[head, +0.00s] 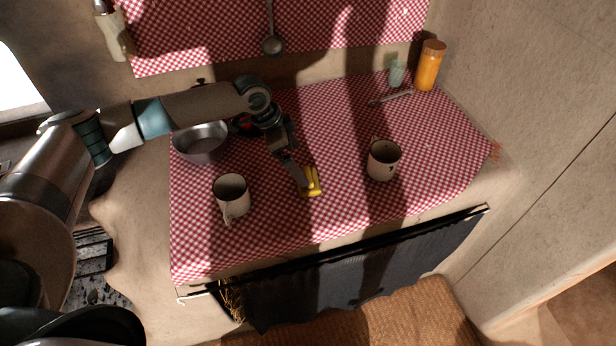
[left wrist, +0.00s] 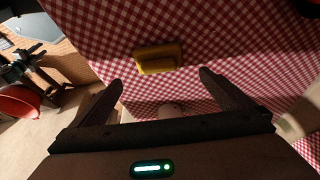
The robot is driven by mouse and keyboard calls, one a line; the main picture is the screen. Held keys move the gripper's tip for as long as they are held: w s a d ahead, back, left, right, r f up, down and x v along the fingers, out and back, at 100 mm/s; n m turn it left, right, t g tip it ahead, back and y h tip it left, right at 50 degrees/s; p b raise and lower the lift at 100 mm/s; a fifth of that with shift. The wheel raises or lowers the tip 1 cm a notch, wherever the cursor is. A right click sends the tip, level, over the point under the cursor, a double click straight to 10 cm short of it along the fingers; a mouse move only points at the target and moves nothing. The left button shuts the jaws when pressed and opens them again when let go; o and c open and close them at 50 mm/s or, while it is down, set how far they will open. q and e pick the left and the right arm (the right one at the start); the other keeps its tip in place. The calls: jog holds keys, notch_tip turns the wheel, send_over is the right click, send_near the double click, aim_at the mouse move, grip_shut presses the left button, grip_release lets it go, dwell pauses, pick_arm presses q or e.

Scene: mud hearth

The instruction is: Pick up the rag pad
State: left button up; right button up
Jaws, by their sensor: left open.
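The yellow rag pad (head: 311,182) lies on the red-and-white checked cloth, between two pale mugs. It also shows in the left wrist view (left wrist: 157,58), lying flat and whole, beyond my fingertips. My left gripper (head: 302,183) reaches down at the pad's left side and covers part of it in the head view. In the left wrist view its two fingers (left wrist: 160,80) are spread apart with nothing between them. Whether a finger touches the pad, I cannot tell. My right gripper is not in view.
One mug (head: 231,196) stands left of the pad, another mug (head: 383,160) to its right. A metal bowl (head: 201,143) is behind on the left. The cloth's front middle is clear.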

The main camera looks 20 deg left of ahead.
aim_at(307, 174)
pick_arm(q)
jog(key=shift+p+x, duration=0.3)
jog(key=shift+x, duration=1.25)
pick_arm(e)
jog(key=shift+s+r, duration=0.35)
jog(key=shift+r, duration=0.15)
pick_arm(q)
jog(key=shift+w+d+f+p, duration=0.1)
jog(key=shift+d+f+p, duration=0.15)
jog(key=shift+f+p, duration=0.25)
jog(key=p+x, duration=0.1)
jog(key=x, duration=0.2)
jog(key=shift+p, duration=0.3)
jog(key=shift+d+f, duration=0.2)
jog(key=shift+f, duration=0.35)
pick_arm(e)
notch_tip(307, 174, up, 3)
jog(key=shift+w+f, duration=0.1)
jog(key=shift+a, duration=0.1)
pick_arm(q)
jog(key=c, duration=1.1)
